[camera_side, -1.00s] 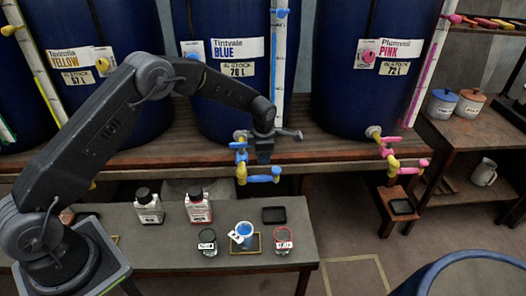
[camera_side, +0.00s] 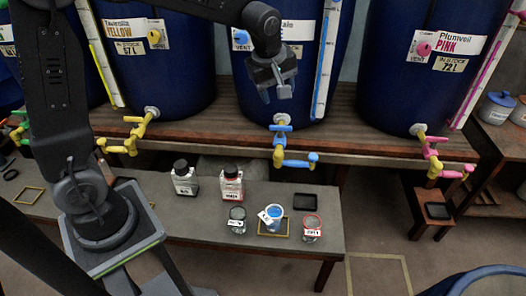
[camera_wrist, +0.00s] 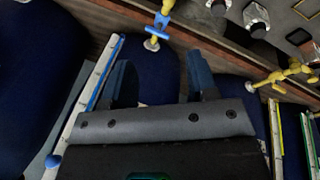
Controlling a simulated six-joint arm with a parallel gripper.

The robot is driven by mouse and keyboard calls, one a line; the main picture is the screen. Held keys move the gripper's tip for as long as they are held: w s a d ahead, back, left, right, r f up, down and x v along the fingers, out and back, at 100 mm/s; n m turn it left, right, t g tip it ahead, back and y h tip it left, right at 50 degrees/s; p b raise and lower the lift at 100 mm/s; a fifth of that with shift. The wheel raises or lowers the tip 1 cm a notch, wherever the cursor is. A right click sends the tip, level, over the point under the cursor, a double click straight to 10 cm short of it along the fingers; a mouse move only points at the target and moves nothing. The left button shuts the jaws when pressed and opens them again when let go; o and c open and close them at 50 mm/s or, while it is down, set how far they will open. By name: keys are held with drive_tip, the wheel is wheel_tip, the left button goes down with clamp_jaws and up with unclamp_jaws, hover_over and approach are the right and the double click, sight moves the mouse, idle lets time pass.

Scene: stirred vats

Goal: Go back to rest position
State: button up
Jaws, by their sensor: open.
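My gripper (camera_side: 276,93) is raised in front of the middle blue vat (camera_side: 262,92), above its tap, with nothing between the fingers. In the wrist view the two fingers of my gripper (camera_wrist: 160,85) stand wide apart. A small cup with blue contents (camera_side: 272,217) and a white tag stands in a yellow frame on the low bench (camera_side: 180,225).
Vats labelled yellow (camera_side: 150,60) and pink (camera_side: 425,65) flank the middle one. Two dark-capped bottles (camera_side: 185,180) (camera_side: 231,183), a grey-topped jar (camera_side: 237,220), a red-rimmed jar (camera_side: 311,228) and a black tray (camera_side: 292,201) stand on the bench. Floor at the right front is partly open.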

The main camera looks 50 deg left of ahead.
drive_tip(key=s+d+r+m+t, duration=0.1)
drive_tip(key=s+r+m, duration=0.1)
drive_tip(key=s+m, duration=0.5)
drive_tip(key=s+d+r+m+t+h, duration=0.1)
drive_tip(key=s+m, duration=0.7)
drive_tip(key=s, duration=0.8)
drive_tip(key=shift+s+r, duration=0.2)
drive_tip(key=shift+r, duration=0.25)
